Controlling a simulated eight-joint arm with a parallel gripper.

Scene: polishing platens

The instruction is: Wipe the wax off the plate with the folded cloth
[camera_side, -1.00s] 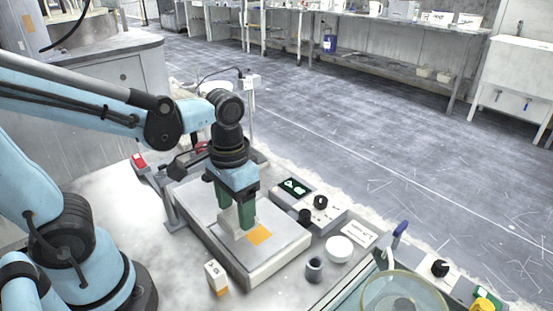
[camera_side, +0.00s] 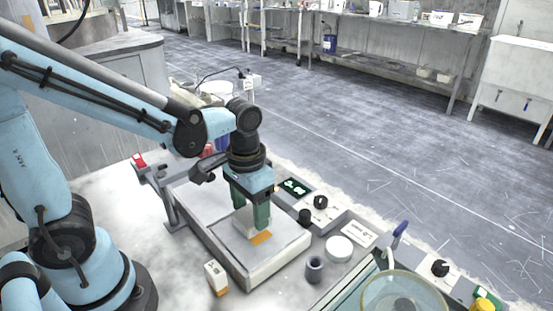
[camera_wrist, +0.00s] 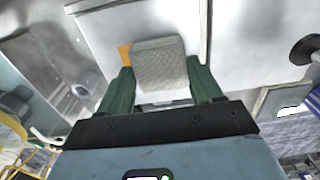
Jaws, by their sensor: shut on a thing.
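The folded cloth is a pale grey quilted pad (camera_wrist: 160,62), held between the green fingers of my gripper (camera_side: 251,216). In the side view the cloth (camera_side: 243,223) is down at the plate and partly hidden by the fingers. The plate (camera_side: 200,206) is a pale, flat square slab on a thick block. The wax is an orange patch (camera_side: 262,238) on the plate, partly covered by the cloth. In the wrist view a strip of the wax (camera_wrist: 124,54) shows beside the cloth's left edge. Contact under the cloth is hidden.
A small white and orange block (camera_side: 216,278) stands in front of the plate. A grey cup (camera_side: 315,268), a white round lid (camera_side: 339,248) and a control box with knobs (camera_side: 320,203) lie to the right. A glass bowl (camera_side: 404,290) is at the lower right.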

